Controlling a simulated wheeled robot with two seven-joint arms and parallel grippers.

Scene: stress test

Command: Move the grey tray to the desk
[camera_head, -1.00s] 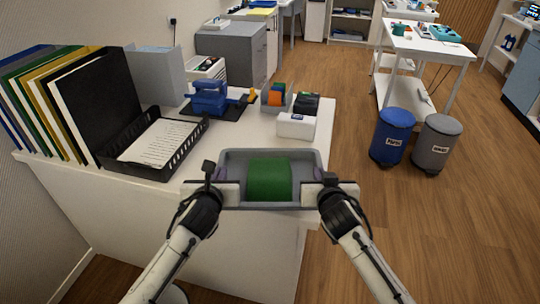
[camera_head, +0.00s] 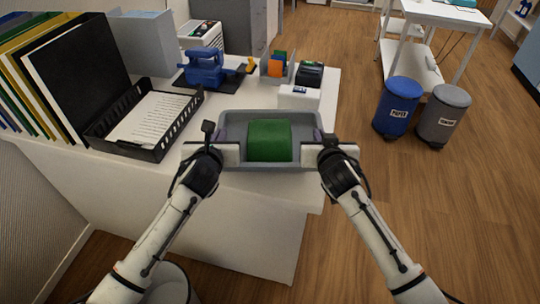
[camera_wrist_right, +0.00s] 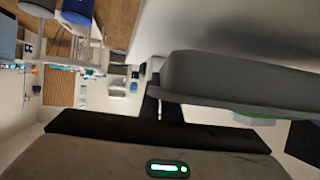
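The grey tray (camera_head: 235,120) is level in the middle of the head view, over the front right part of the white desk (camera_head: 90,165). A green rounded block (camera_head: 270,140) lies in it, with small purple pieces at both ends. My left gripper (camera_head: 224,150) is at the tray's left end and my right gripper (camera_head: 319,150) at its right end, both apparently shut on it. The fingertips are largely hidden. The right wrist view shows the tray's underside and rim (camera_wrist_right: 240,85) close by. I cannot tell if the tray touches the desk.
On the desk stand a black paper tray (camera_head: 170,140), folders (camera_head: 75,75), a blue device (camera_head: 205,68), a white box (camera_head: 298,97) and a black item (camera_head: 310,74) behind the grey tray. Blue (camera_head: 397,105) and grey (camera_head: 442,115) bins stand on the floor at right.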

